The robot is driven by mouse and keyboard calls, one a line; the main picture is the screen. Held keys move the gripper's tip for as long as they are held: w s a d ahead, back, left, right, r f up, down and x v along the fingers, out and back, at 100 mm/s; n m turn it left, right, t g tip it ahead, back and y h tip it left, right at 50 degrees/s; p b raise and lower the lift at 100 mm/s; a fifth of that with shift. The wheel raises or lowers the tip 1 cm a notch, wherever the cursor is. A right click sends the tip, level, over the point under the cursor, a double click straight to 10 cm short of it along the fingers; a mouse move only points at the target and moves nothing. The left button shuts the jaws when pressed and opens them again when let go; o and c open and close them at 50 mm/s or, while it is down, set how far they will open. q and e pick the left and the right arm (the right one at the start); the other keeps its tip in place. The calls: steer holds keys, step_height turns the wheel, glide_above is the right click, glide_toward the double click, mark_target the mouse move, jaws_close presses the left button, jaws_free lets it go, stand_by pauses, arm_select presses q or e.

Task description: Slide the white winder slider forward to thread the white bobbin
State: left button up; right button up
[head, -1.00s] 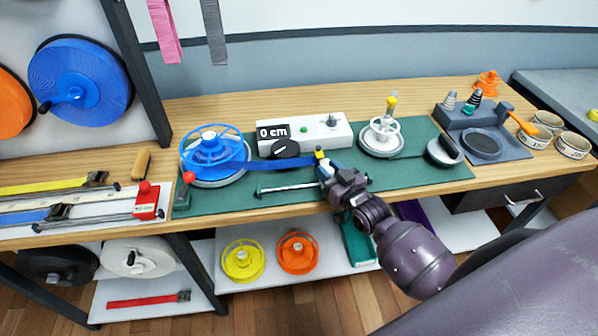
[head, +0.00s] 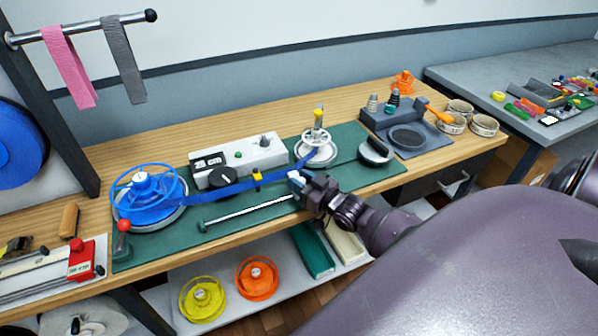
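The white bobbin (head: 317,138) stands upright on a round white base on the green mat, with a yellow-topped post above it. A blue strap (head: 217,182) runs from the blue reel (head: 150,200) past a yellow guide (head: 256,176) to the bobbin. A pale rod (head: 250,211) lies along the mat's front, its right end near my gripper. My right gripper (head: 297,179) is low beside that end, just in front of the strap. Its fingertips are small and pale, and I cannot tell whether they hold the white slider. My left gripper is out of view.
A white counter box (head: 262,153) with a black display, seemingly 25 cm, stands behind the strap. A red-knobbed lever (head: 124,227) is at the mat's left. A grey tool stand (head: 405,125) and several round tins are at the right. Yellow and orange reels lie on the lower shelf.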

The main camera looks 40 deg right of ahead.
steer(key=o, duration=0.3)
steer(key=shift+s+d, duration=0.1)
steer(key=shift+d, duration=0.15)
steer(key=shift+a, duration=0.1)
steer(key=s, duration=0.7)
steer(key=s+d, duration=0.1)
steer(key=s, duration=0.2)
steer(key=shift+s+d, duration=0.1)
steer(key=shift+s, duration=0.25)
steer(key=shift+f, duration=0.1)
steer(key=s+a+f+g, duration=0.2)
steer(key=s+a+f, duration=0.1)
steer(key=a, duration=0.1)
steer(key=s+a+f+g+h, duration=0.1)
steer(key=s+a+f+g, duration=0.1)
steer(key=a, duration=0.3)
steer(key=s+a+f+g+h, duration=0.1)
steer(key=s+a+f+g, duration=0.1)
steer(key=s+a+f, duration=0.2)
steer(key=shift+a+f, duration=0.5)
steer(key=shift+a, duration=0.15)
